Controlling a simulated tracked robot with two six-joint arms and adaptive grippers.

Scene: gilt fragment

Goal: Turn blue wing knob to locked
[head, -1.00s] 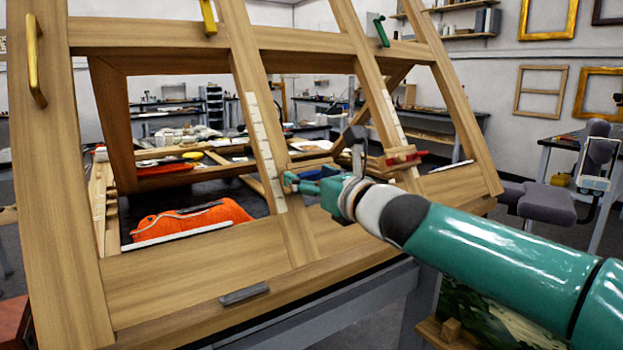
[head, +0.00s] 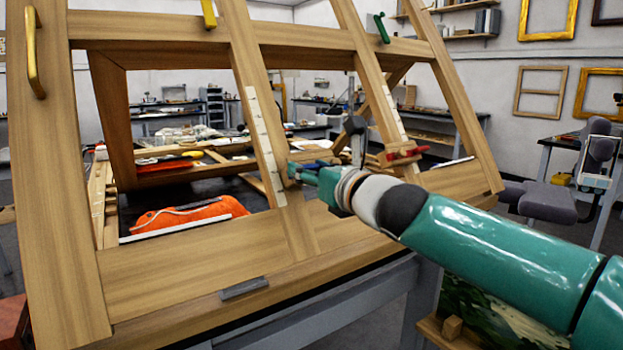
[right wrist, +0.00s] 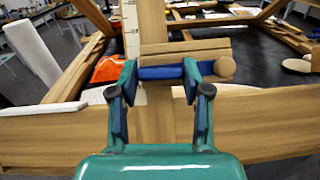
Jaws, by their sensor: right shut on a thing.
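The blue wing knob (right wrist: 160,73) shows in the right wrist view as a blue bar lying crosswise in front of a wooden upright of the easel-like frame. My right gripper (right wrist: 160,78) has one teal finger at each end of the bar and is shut on it. In the head view my right gripper (head: 303,173) reaches in from the right to the middle upright, and it largely hides the knob there. Lock markings are not readable in either view. My left gripper is not in view.
The big wooden frame (head: 180,280) fills the left and middle. A red-ended clamp (head: 404,153) sits on an upright just beyond my right wrist. Yellow (head: 35,52) and green (head: 381,28) handles are higher up. An orange bundle (head: 192,214) lies behind the frame.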

